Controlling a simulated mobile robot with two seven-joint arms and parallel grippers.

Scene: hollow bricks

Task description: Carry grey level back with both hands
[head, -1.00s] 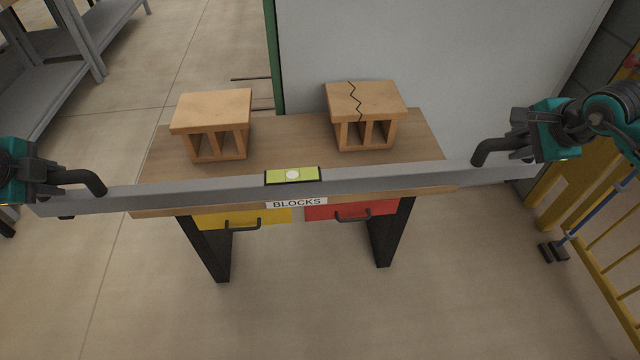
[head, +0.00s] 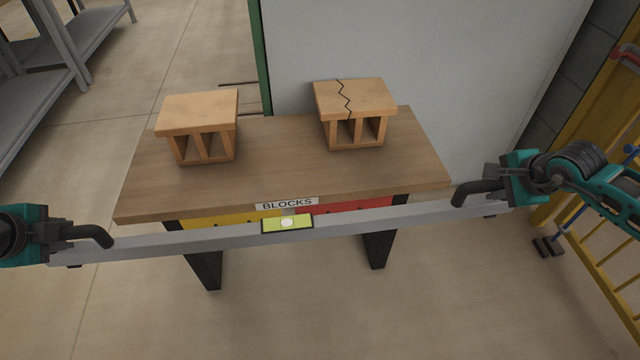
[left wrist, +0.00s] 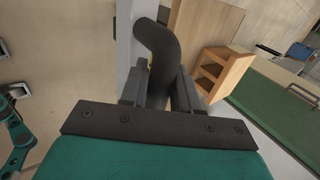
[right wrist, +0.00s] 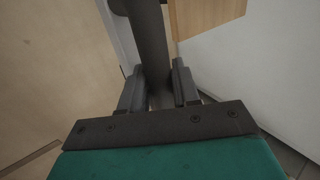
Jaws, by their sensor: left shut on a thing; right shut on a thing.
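The long grey level (head: 380,220) spans the head view in front of the table's front edge, its left end a little lower in the picture. Its yellow-green vial (head: 287,223) sits mid-length. My left gripper (head: 72,236) is shut on the black handle (head: 97,236) at the level's left end; the left wrist view also shows that handle (left wrist: 160,50) between the fingers. My right gripper (head: 492,188) is shut on the black handle (head: 470,192) at the right end; the right wrist view shows this handle (right wrist: 148,40) between the fingers.
A wooden table (head: 270,165) labelled BLOCKS bears a whole hollow brick (head: 198,112) at left and a cracked one (head: 365,97) at right. A pale panel (head: 420,60) stands behind it. Grey shelving (head: 40,70) is at upper left, a yellow barrier (head: 600,240) at right.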

